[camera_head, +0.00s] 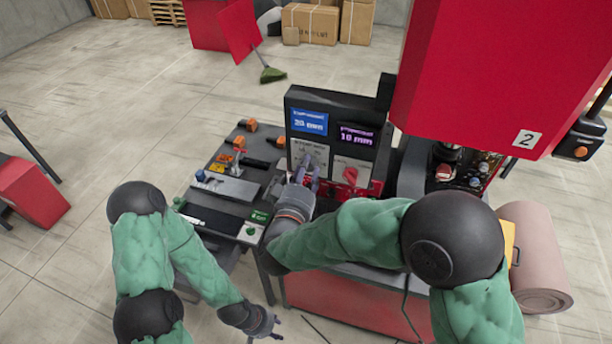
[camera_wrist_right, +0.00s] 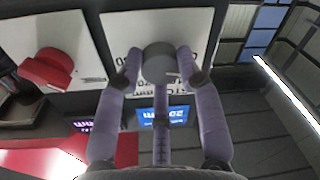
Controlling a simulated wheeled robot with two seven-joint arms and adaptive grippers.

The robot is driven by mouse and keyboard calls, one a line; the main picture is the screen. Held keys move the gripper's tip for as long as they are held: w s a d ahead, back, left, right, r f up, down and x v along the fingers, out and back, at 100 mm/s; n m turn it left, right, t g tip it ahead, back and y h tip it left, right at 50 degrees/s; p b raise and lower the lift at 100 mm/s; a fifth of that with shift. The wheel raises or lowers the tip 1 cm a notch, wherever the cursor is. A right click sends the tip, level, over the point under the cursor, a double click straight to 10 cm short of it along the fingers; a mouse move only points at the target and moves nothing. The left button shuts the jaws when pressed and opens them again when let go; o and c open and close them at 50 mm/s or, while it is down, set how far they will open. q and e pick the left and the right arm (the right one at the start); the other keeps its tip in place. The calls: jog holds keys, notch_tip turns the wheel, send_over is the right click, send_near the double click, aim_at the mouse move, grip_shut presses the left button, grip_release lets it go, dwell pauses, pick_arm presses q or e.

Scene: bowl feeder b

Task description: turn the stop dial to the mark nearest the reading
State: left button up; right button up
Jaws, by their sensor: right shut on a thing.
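The control panel (camera_head: 338,109) stands upright on the machine. It has a blue display (camera_head: 309,122), blurred but looking like 20 mm, and a purple display (camera_head: 356,136), looking like 10 mm. A grey dial (camera_wrist_right: 159,62) sits on a white plate below the blue display. My right gripper (camera_wrist_right: 162,72) is shut on this dial, one finger on each side; it also shows in the head view (camera_head: 306,176). The marks around the dial are partly hidden and too small to read. My left gripper (camera_head: 279,328) hangs low at the bottom, empty, its fingertips apart.
A red knob (camera_head: 350,175) sits on the plate right of the dial, also in the wrist view (camera_wrist_right: 46,69). A grey bench (camera_head: 227,187) with orange-topped parts lies left of the panel. A large red housing (camera_head: 478,75) overhangs on the right. The floor at left is mostly clear.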

jog(key=shift+a+m+h+b, duration=0.1)
jog(key=shift+m+h+b, duration=0.4)
jog(key=shift+m+b, duration=5.1)
jog(key=shift+a+m+h+b, duration=0.1)
jog(key=shift+m+h+b, duration=0.4)
jog(key=shift+m+b, duration=5.1)
jog(key=o, duration=1.2)
jog(key=shift+d, duration=0.1)
jog(key=shift+c, duration=0.2)
jog(key=v, duration=1.2)
